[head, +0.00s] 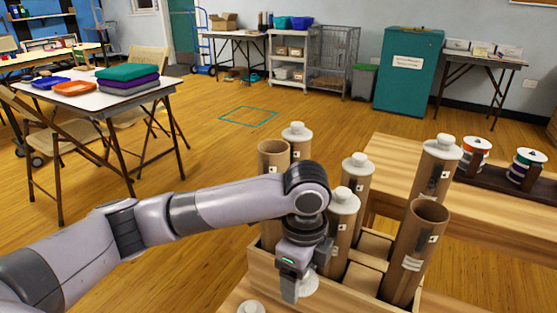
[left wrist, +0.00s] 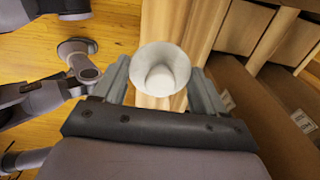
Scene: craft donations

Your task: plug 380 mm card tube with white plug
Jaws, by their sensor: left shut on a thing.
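My left gripper (head: 300,288) is shut on a white plug (left wrist: 162,72), low in front of the wooden crate. In the left wrist view the plug sits between both fingers; in the head view it is partly hidden behind them. An open brown card tube (head: 416,245) leans at the crate's right, and another open tube (head: 272,154) stands at its back left. Several other tubes carry white plugs, such as the tall one (head: 436,170) and the middle one (head: 342,215). Length labels are too small to read, so I cannot tell which is 380 mm. My right gripper is out of view.
The wooden crate (head: 262,275) holds the tubes upright, with empty-looking compartments between. Another white plug (head: 250,307) shows at the bottom edge. A wooden table (head: 395,160) behind bears ribbon spools (head: 474,153). Open floor lies left of the crate.

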